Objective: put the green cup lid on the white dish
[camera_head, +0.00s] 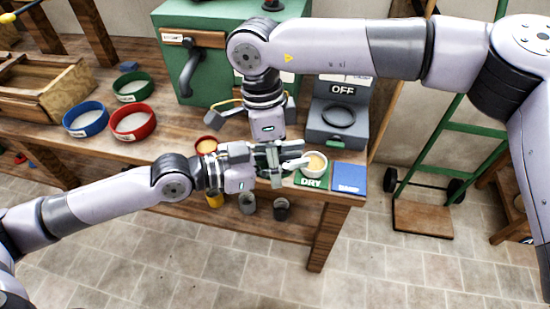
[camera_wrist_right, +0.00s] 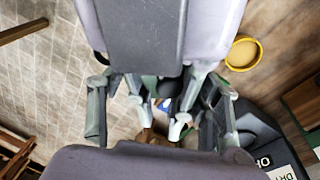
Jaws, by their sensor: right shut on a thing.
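The white dish (camera_head: 324,166), with tan contents, stands on the green mat marked DRY (camera_head: 307,181) near the bench's front edge. My left gripper (camera_head: 288,161) reaches in from the left, just left of the dish; its jaws overlap the other hand's fingers, so its opening is unclear. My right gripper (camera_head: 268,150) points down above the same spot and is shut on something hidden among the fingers. In the right wrist view its fingers (camera_wrist_right: 160,115) frame some small green and white bits. I cannot clearly pick out the green cup lid.
A grey device marked OFF (camera_head: 338,118) stands behind the dish. A blue mat (camera_head: 349,178) lies right of the green mat. A red bowl (camera_head: 207,145) is left of the grippers.

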